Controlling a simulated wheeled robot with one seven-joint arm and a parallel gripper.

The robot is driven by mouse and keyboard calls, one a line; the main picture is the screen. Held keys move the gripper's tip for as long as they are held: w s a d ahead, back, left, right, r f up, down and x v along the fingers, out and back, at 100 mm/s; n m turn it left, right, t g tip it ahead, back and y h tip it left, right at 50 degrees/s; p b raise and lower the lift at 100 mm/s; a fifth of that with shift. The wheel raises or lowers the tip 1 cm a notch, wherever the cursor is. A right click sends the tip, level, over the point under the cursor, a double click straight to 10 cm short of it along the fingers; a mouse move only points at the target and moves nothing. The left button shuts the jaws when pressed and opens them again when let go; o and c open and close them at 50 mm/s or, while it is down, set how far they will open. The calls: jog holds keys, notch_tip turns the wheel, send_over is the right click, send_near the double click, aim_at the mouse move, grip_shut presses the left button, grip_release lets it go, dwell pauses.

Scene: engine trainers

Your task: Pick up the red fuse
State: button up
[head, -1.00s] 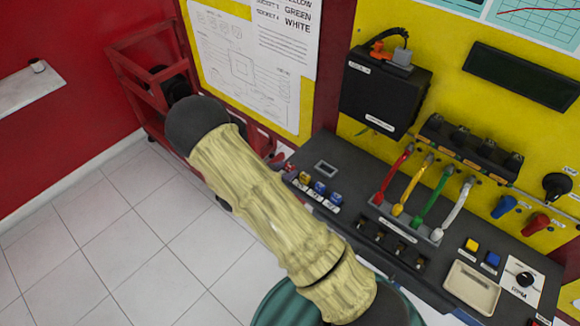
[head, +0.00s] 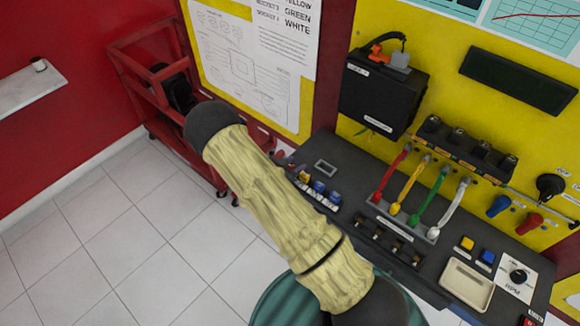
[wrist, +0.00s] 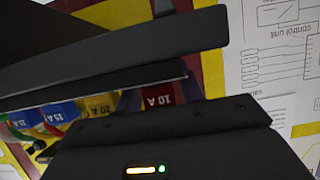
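The red fuse (wrist: 160,97), marked 10 A, shows in the wrist view just above the edge of my gripper's dark body, which hides part of it. My gripper (wrist: 205,48) shows as dark bars across the upper part of the wrist view. Whether its fingers are apart, or touch the fuse, cannot be told. In the head view my arm hides the gripper and most or all of the red fuse.
Beside the red fuse are a yellow 20 A fuse (wrist: 102,105) and blue 15 A fuses (wrist: 60,112). The dark bench (head: 407,262) also carries a row of coloured cables (head: 418,200). A black box (head: 383,95) hangs above. A red cart (head: 150,75) stands at the left.

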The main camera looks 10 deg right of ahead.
dwell(0.3)
jog(key=c, duration=0.7)
jog(key=shift+r, duration=0.2)
notch_tip(320, 180, up, 10)
jog(key=shift+f+b, duration=0.15)
jog(key=shift+b, duration=0.85)
